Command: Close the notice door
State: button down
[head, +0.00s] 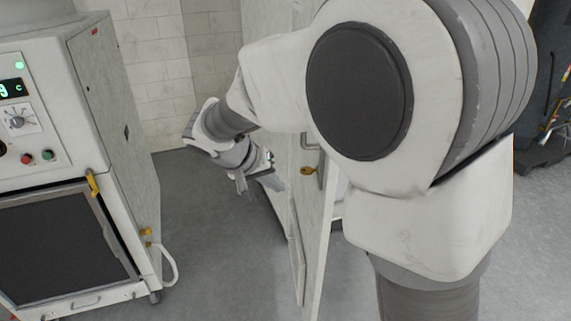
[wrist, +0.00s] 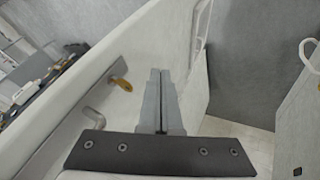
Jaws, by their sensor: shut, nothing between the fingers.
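The white door (head: 318,225) stands open and is seen nearly edge-on in the head view, partly hidden behind my arm. A metal handle and a yellow key (head: 308,170) are on it. In the wrist view the door panel (wrist: 150,38) runs diagonally across the left and middle, with the key (wrist: 122,85) and handle (wrist: 90,112) left of my fingers. My gripper (head: 242,184) is to the left of the door in the head view. In the wrist view the gripper (wrist: 159,75) is shut and empty, in front of the panel. Contact with the door cannot be told.
A white machine (head: 125,130) with a control panel, dark window and side handle stands at the left. Grey floor (head: 215,225) is clear between it and the door. A tiled wall (head: 155,75) is behind. Tools (head: 560,115) hang at the far right.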

jog(key=b, duration=0.1)
send_near(318, 203)
notch_tip(318, 203, down, 4)
jog(key=w+a, duration=0.2)
jog(key=shift+d, duration=2)
jog(key=shift+d, duration=0.15)
